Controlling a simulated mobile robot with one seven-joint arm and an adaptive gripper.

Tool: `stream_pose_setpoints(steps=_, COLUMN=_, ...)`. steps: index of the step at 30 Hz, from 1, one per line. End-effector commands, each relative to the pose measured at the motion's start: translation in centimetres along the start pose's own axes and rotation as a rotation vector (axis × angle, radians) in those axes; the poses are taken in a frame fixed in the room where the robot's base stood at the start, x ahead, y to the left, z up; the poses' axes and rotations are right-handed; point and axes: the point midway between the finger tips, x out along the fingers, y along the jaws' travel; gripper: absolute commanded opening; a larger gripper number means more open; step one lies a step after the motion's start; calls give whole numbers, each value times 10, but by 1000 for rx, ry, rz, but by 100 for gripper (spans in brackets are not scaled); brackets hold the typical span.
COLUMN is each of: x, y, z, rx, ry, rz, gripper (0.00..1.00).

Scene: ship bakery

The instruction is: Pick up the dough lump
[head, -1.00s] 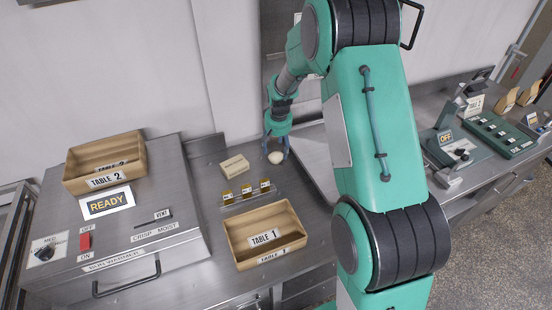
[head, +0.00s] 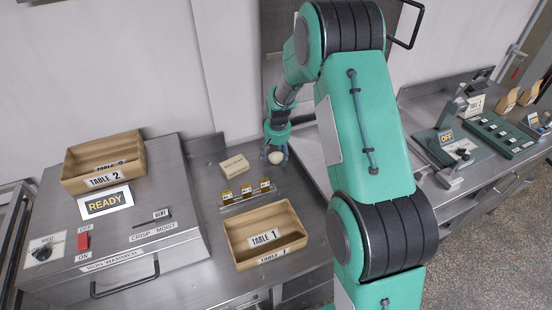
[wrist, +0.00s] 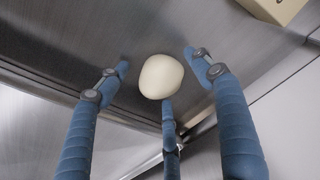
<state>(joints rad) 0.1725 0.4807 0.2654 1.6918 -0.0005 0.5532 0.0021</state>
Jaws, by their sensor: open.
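The dough lump (head: 276,157) is a pale, rounded ball on the steel counter, near the back wall. It also shows in the wrist view (wrist: 161,77), resting near a counter edge or seam. My gripper (head: 275,157) points down around the lump. In the wrist view its blue fingers (wrist: 160,80) are spread, one on the left, one on the right and one below in the picture. The left and right fingertips stand apart from the lump. The lower fingertip is very close to it; I cannot tell whether they touch.
A small wooden block (head: 234,164) lies left of the lump. A rack with yellow-topped tags (head: 247,194) and the Table 1 box (head: 287,248) stand in front. The warmer (head: 170,200) with the Table 2 box (head: 75,165) is at left.

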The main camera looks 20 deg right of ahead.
Motion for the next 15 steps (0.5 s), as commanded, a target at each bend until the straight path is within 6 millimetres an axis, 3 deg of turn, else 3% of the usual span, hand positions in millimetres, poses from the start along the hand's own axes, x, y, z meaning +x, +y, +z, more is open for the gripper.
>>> stream_pose_setpoints(steps=8, x=0, y=0, z=0, rx=0, ry=0, rz=0, gripper=66)
stream_pose_setpoints(steps=15, x=0, y=0, z=0, rx=0, ry=0, rz=0, gripper=18)
